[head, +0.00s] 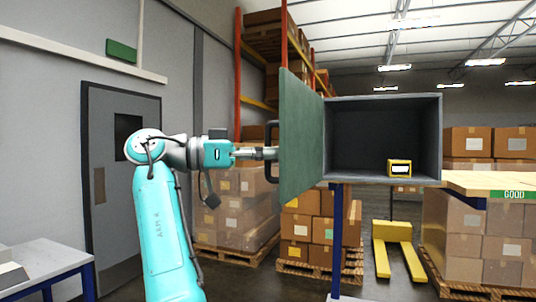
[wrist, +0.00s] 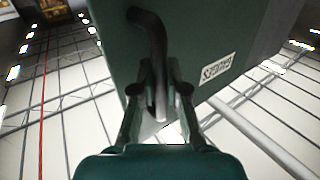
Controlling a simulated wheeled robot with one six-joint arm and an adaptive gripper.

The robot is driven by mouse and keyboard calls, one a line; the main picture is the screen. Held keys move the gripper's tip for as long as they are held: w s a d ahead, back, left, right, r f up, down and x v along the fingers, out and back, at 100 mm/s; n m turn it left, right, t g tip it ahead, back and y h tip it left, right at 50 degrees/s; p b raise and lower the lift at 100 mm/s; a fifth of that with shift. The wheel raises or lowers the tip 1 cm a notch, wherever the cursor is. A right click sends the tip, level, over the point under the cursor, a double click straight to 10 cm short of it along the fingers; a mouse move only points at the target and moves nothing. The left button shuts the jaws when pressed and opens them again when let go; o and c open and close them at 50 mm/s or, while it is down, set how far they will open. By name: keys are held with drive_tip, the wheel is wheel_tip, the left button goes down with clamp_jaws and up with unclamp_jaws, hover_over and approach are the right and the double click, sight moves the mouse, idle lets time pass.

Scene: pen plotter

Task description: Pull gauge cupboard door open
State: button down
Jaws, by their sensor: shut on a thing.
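The gauge cupboard (head: 384,98) is a grey box at the centre right. Its green door (head: 302,135) stands wide open, swung out to the left. Inside sits a small yellow gauge (head: 399,168) with a light display. My gripper (head: 268,153) is at the outer side of the door, shut on the dark door handle (head: 272,134). In the wrist view my gripper (wrist: 160,92) has its fingers on either side of the handle bar (wrist: 150,38), and the door (wrist: 205,50) with a white label lies behind it.
A wooden-topped bench (head: 487,183) with a GOOD label extends to the right of the cupboard. A yellow pallet jack (head: 396,245) and stacked cartons (head: 320,225) stand below and behind. A side table (head: 45,262) is at lower left, near a grey room door (head: 122,180).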

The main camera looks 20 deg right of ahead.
drive_tip(key=c, duration=1.2)
unclamp_jaws()
drive_tip(key=a, duration=1.2)
drive_tip(key=shift+w, duration=0.4)
